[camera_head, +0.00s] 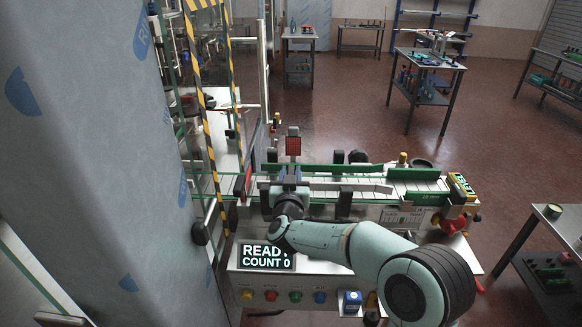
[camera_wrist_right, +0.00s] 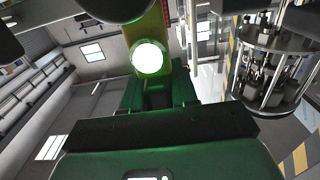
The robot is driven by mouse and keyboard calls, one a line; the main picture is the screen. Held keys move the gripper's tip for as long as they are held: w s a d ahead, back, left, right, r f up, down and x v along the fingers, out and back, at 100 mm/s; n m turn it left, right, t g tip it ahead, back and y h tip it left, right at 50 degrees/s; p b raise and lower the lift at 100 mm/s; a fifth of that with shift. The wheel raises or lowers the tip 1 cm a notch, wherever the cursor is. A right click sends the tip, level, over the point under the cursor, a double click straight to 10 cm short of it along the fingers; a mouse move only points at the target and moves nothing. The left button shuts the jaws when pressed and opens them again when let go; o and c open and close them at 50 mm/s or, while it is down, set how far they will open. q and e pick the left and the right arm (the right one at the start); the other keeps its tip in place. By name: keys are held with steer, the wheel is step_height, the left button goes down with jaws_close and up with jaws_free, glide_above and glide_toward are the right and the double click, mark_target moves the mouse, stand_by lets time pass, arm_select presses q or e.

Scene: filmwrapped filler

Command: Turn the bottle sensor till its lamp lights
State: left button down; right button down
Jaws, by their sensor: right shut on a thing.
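My right gripper (camera_head: 289,182) reaches over the near side of the conveyor (camera_head: 345,184), its arm coming in from the lower right. Its jaws and what they hold are mostly hidden in the head view. In the right wrist view the gripper (camera_wrist_right: 156,88) is shut on the bottle sensor (camera_wrist_right: 150,24), a yellowish-olive body. A round, bright white disc (camera_wrist_right: 149,57) shows on the sensor's face; I cannot tell whether it is the lamp or a lens. A red reflector (camera_head: 293,143) stands upright just beyond the gripper. My left gripper is not in view.
A display reading READY, COUNT 0 (camera_head: 266,257) sits on the front panel, above several coloured buttons (camera_head: 295,296). A film-wrapped block (camera_head: 85,150) fills the left. Striped guard posts (camera_head: 205,120) stand beside it. A workbench (camera_head: 430,60) stands at the back right; open floor lies between.

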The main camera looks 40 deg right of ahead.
steer(key=c, duration=1)
jaws_free()
steer(key=shift+o, duration=0.2)
arm_select(q)
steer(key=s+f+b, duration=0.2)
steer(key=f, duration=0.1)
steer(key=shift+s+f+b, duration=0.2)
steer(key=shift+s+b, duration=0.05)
steer(key=shift+b, duration=0.1)
arm_select(e)
steer(key=v, duration=1.3)
steer(key=shift+s+a, duration=0.15)
